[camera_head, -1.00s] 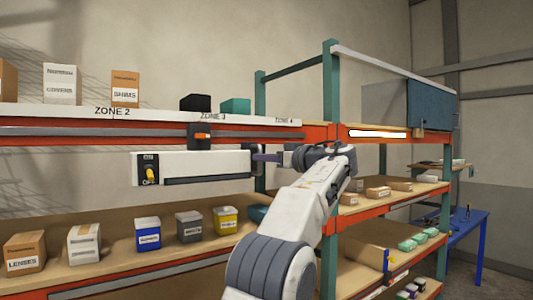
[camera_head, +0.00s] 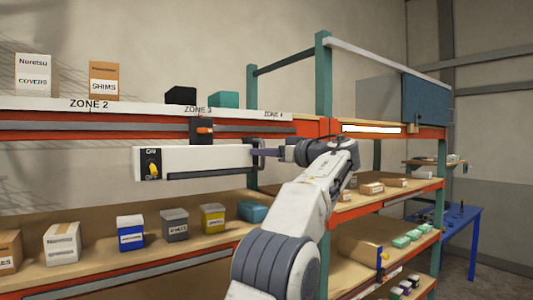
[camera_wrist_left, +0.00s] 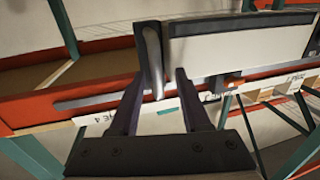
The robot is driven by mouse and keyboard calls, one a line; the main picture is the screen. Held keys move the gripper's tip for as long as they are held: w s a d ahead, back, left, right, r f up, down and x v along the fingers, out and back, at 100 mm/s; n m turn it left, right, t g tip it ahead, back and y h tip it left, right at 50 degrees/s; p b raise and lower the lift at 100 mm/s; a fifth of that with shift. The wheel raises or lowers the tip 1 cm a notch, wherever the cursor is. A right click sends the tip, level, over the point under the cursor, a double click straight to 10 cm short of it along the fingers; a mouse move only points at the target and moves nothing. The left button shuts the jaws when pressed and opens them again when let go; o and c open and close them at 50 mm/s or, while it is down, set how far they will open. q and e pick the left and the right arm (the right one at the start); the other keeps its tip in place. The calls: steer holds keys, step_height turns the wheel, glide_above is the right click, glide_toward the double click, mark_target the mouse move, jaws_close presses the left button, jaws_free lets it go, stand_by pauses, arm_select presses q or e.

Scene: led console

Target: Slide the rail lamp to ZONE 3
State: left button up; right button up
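The rail lamp (camera_head: 205,162) is a long white box with a dark lower strip and a yellow ON/OFF switch on its left end. It hangs from a dark carriage with an orange part (camera_head: 203,130) on the rail, just under the ZONE 3 label (camera_head: 198,109). A dark upright handle (camera_head: 260,146) is at its right end. My left gripper (camera_head: 262,153) is at this handle. In the left wrist view my left gripper (camera_wrist_left: 161,75) has its fingers apart, with the handle (camera_wrist_left: 151,50) between them, nearer one finger; contact is unclear. My right gripper is not in view.
The grey rail (camera_head: 60,126) runs along the orange shelf beam. ZONE 2 (camera_head: 88,104) is to the left, ZONE 4 (camera_head: 273,114) to the right. A green post (camera_head: 324,80) stands right of the lamp. Boxes and bins stand on the lower shelf (camera_head: 105,263).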

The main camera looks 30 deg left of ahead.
arm_select(q)
steer(key=shift+d, duration=0.2)
steer(key=b+v, duration=0.2)
steer(key=v, duration=0.8)
steer(key=w+d+f+m+t+h+b, duration=0.1)
steer(key=d+f+m+t+h, duration=0.1)
steer(key=d+f+m+h, duration=0.25)
steer(key=w+d+f+m+t+h+b, duration=0.1)
steer(key=d+f+m+t+h, duration=0.1)
steer(key=d+f+m, duration=0.45)
steer(key=s+d+f+m+g+h+b, duration=0.1)
steer(key=s+d+f+m+h, duration=0.2)
steer(key=f, duration=0.5)
steer(key=s+d+f+m+g+h+b, duration=0.1)
steer(key=s+d+f+m+h, duration=0.1)
steer(key=s+f, duration=0.45)
steer(key=s+d+f+m+g+h+b, duration=0.1)
steer(key=s+d+f+m+g+h, duration=0.1)
steer(key=s+f, duration=1.1)
steer(key=s+d+f+m+g+h+b, duration=0.1)
steer(key=s+d+f+m+g+h, duration=0.2)
steer(key=s+f, duration=1)
steer(key=s+m+g+h, duration=0.1)
steer(key=s+h, duration=0.1)
steer(key=s, duration=0.1)
steer(key=shift+s+g, duration=0.3)
steer(key=shift+s, duration=0.1)
